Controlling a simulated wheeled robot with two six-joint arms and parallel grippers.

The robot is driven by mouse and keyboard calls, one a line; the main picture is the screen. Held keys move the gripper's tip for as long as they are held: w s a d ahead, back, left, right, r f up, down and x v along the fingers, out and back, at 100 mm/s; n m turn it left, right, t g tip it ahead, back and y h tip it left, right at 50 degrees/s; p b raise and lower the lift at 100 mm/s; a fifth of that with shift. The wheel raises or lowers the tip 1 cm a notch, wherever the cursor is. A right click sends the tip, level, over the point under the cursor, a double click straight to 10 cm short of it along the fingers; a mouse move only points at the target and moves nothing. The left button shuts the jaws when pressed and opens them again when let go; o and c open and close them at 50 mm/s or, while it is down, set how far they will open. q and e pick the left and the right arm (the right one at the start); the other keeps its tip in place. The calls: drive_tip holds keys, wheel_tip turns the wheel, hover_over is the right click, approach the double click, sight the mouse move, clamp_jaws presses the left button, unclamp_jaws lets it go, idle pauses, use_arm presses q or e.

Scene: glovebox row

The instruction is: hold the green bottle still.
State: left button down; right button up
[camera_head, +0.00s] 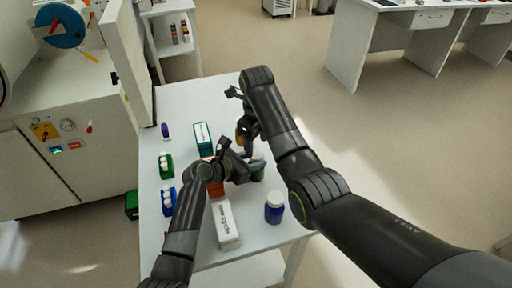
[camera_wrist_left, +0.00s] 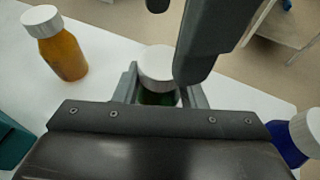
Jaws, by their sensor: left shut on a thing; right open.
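The green bottle (camera_wrist_left: 158,98) has a white cap (camera_wrist_left: 158,65) and stands upright between the jaws of my left gripper (camera_wrist_left: 158,90) in the left wrist view. My left gripper is shut on it. In the head view my left gripper (camera_head: 252,170) is over the table, and only a little of the green bottle (camera_head: 258,174) shows beside it. My right gripper (camera_head: 246,140) is open, just beyond the left one. Its dark fingers hang close to the white cap in the left wrist view; whether they touch it I cannot tell.
An amber bottle (camera_wrist_left: 62,52) stands beyond the green one. A blue bottle (camera_head: 275,210) stands at the right. A teal box (camera_head: 203,137), an orange box (camera_head: 215,188) and a white box (camera_head: 226,224) are left of centre. Green (camera_head: 166,169) and blue (camera_head: 168,204) racks line the white table's (camera_head: 180,98) left side.

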use_arm(q)
drive_tip(key=shift+s+a+f, duration=0.1)
drive_tip(key=shift+a+f, duration=0.05)
drive_tip(key=shift+f, duration=0.35)
drive_tip(key=c, duration=0.9)
unclamp_jaws()
drive_tip(key=shift+o, duration=0.4)
drive_tip(key=shift+w+r, duration=0.1)
drive_tip(key=shift+w, duration=0.15)
drive_tip(key=shift+s+r, duration=0.1)
drive_tip(key=shift+r, duration=0.05)
